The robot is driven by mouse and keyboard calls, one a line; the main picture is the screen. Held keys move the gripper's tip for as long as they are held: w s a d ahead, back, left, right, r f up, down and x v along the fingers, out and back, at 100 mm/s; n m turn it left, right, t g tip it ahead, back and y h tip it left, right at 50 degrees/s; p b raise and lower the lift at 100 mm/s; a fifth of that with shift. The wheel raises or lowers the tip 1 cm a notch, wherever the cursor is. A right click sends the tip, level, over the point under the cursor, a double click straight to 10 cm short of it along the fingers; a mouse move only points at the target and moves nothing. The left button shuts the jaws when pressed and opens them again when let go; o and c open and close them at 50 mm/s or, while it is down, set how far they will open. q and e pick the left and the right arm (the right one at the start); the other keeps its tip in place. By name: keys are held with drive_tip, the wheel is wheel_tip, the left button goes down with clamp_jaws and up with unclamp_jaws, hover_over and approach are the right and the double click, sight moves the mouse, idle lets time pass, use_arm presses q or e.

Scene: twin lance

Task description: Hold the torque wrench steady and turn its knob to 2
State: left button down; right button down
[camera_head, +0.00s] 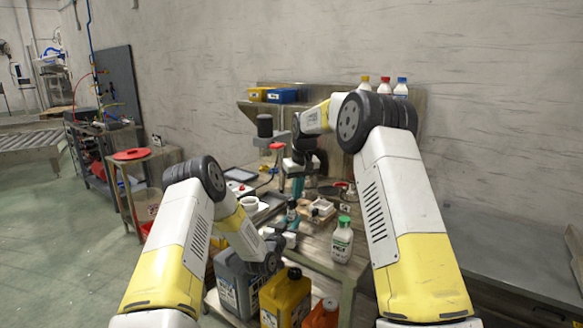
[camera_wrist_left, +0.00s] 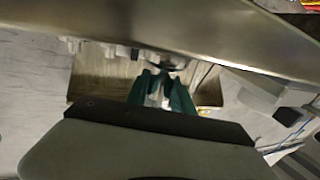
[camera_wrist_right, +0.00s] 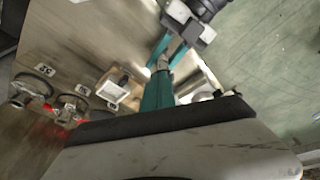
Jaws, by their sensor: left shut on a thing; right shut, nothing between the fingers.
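My left gripper (camera_head: 292,214) is low over the front of the workbench, its teal fingers close to the bench top. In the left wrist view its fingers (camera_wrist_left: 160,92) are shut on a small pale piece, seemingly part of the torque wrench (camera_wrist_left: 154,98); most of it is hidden. My right gripper (camera_head: 297,187) points down just above and behind the left one. In the right wrist view its teal fingers (camera_wrist_right: 158,92) are shut with nothing between them, close to the left gripper's fingers (camera_wrist_right: 163,47). The wrench's knob and its scale cannot be made out.
A green-capped bottle (camera_head: 342,241) stands at the bench's front, right of the grippers. A white open box (camera_wrist_right: 111,91) is on the bench nearby. A grey jug (camera_head: 233,283) and a yellow jug (camera_head: 285,298) stand low in front. A blue bin (camera_head: 282,95) sits on the back shelf.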

wheel_tip(320, 180, up, 3)
drive_tip(key=shift+r, duration=0.15)
idle(0.3)
use_arm(q)
drive_tip(key=c, duration=1)
unclamp_jaws()
